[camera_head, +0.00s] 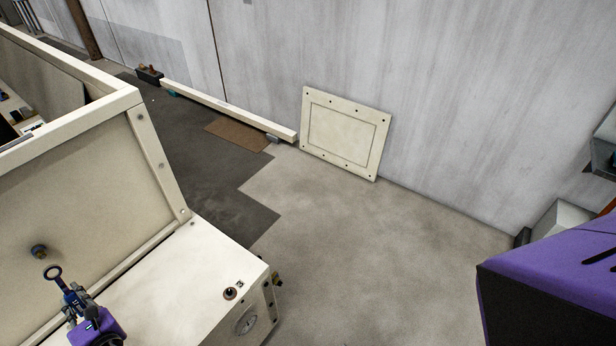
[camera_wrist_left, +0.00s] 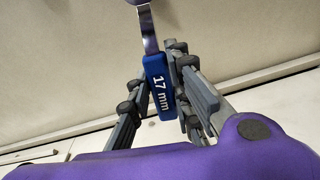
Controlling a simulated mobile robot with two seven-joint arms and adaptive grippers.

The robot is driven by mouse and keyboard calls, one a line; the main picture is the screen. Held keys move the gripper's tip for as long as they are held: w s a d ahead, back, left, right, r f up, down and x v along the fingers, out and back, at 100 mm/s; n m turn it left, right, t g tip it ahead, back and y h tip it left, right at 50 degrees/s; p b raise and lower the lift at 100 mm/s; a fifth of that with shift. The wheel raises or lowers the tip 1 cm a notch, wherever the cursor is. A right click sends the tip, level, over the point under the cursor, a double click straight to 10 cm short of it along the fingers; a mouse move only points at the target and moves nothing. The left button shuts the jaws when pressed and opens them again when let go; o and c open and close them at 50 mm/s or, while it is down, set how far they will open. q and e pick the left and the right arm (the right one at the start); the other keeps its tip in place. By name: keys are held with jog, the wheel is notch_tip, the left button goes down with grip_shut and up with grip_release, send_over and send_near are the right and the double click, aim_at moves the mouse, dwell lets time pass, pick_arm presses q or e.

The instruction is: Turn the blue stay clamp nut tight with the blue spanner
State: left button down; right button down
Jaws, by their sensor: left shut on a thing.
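The blue spanner (camera_head: 75,298) has a blue handle and a ring end that points up toward the pale panel in the head view. In the left wrist view, its handle (camera_wrist_left: 158,88) reads "17 mm", and its bare metal shank runs to the top edge, where the ring end is cut off. My left gripper (camera_head: 76,305) is shut on the handle. In the wrist view, the gripper's fingers (camera_wrist_left: 160,85) stand on both sides of it. A small dark round fitting (camera_head: 39,251) sits on the panel just above the ring, apart from it in the picture. I cannot tell whether it is the clamp nut.
A cream hopper (camera_head: 95,125) fills the left, with a cream box (camera_head: 205,285) bearing knobs and a gauge below. A flat cover plate (camera_head: 340,135) leans on the wall. A long bar (camera_head: 225,108) lies along the wall. The middle floor (camera_head: 370,250) is clear.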

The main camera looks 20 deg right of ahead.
pick_arm(q)
jog(key=shift+w+t, duration=0.2)
jog(key=shift+t, duration=0.1)
pick_arm(e)
jog(key=shift+w, duration=0.3)
pick_arm(q)
jog(key=shift+s, duration=0.1)
